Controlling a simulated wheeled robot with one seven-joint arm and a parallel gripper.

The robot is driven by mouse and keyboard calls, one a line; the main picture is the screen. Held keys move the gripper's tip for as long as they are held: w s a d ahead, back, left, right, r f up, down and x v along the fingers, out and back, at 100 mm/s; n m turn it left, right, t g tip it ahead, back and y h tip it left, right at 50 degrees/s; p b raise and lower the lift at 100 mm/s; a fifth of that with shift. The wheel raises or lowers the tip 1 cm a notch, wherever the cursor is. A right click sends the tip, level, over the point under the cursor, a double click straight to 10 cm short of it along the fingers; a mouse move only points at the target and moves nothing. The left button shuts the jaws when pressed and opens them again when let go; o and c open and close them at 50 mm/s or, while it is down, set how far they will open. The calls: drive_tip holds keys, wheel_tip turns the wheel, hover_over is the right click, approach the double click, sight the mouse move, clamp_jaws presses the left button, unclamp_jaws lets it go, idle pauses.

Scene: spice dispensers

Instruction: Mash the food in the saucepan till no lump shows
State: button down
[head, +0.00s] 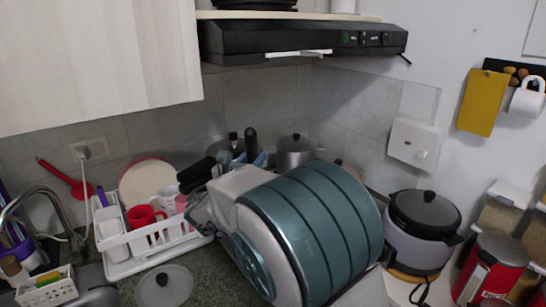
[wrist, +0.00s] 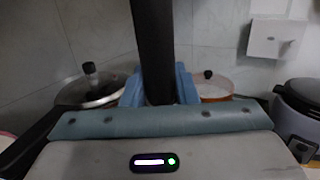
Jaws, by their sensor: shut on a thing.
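My gripper (wrist: 158,88) has its light blue fingers shut on a long black handle (wrist: 153,40), which stands upright between them. The head end of this tool is hidden, so I cannot tell what it touches. In the head view my gripper (head: 246,158) is mostly behind my own arm, with the black handle (head: 251,138) showing above it. A steel lidded pot (head: 295,151) stands beyond my arm. In the wrist view a lidded pan (wrist: 92,92) is at left and an orange-rimmed pan (wrist: 214,91) at right. No food or lumps show; I cannot tell which is the saucepan.
A white dish rack (head: 128,262) with mugs and a plate stands at left by the sink tap (head: 40,195). A loose lid (head: 164,285) lies on the counter. A rice cooker (head: 420,235) stands at right. The hood (head: 300,42) overhangs from above.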

drive_tip(key=shift+s+f+b, duration=0.15)
drive_tip(key=shift+f+b, duration=0.85)
drive_tip(key=shift+f, duration=0.4)
drive_tip(key=shift+w+d+f+b, duration=0.1)
drive_tip(key=shift+w+f+b, duration=0.05)
drive_tip(key=shift+f+b, duration=0.9)
drive_tip(key=shift+w+d+f+b, duration=0.15)
drive_tip(key=shift+f+b, duration=0.6)
drive_tip(key=shift+f, duration=0.55)
drive_tip(key=shift+s, duration=0.1)
drive_tip(key=shift+s+d, duration=0.45)
drive_tip(key=shift+s, duration=0.3)
drive_tip(key=shift+f+b, duration=0.1)
drive_tip(key=shift+b, duration=0.25)
